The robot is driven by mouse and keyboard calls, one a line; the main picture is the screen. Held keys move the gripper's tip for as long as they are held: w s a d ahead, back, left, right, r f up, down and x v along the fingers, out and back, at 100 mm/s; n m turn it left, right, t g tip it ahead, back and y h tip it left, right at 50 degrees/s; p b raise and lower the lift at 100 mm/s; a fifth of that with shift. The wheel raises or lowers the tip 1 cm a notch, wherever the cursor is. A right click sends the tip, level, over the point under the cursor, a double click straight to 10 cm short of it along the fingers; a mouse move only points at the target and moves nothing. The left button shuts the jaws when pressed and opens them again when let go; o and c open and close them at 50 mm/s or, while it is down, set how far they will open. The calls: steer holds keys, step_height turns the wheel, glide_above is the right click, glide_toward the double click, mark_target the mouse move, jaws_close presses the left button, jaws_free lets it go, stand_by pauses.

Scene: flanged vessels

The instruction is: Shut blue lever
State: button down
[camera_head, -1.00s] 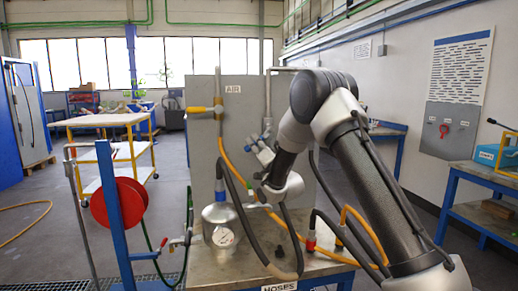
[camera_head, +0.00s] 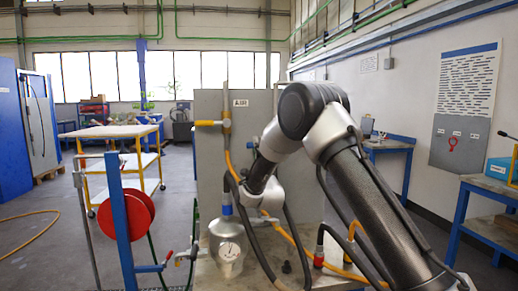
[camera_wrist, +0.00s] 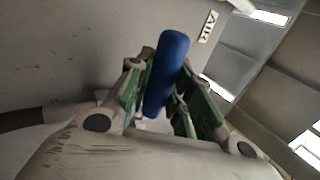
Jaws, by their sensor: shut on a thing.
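The blue lever (camera_wrist: 167,72) shows in the wrist view as a rounded blue grip standing between the green-padded fingers. My gripper (camera_wrist: 160,98) is shut on it, with the grip's top end sticking out past the fingers. The grip leans slightly to the right in that view. In the head view my gripper (camera_head: 254,150) is in front of the grey panel (camera_head: 262,112), mostly hidden by my own arm. The lever cannot be made out clearly there, and its pivot and valve body are hidden.
Hoses hang around my arm. A yellow lever (camera_head: 208,123) is on a pipe left of my gripper. A red hose reel (camera_head: 130,214) on a blue post stands at left.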

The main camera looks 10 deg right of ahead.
stand_by(0.4)
steer(key=c, duration=1.3)
jaws_free()
steer(key=shift+o, duration=0.2)
steer(key=v, duration=1.2)
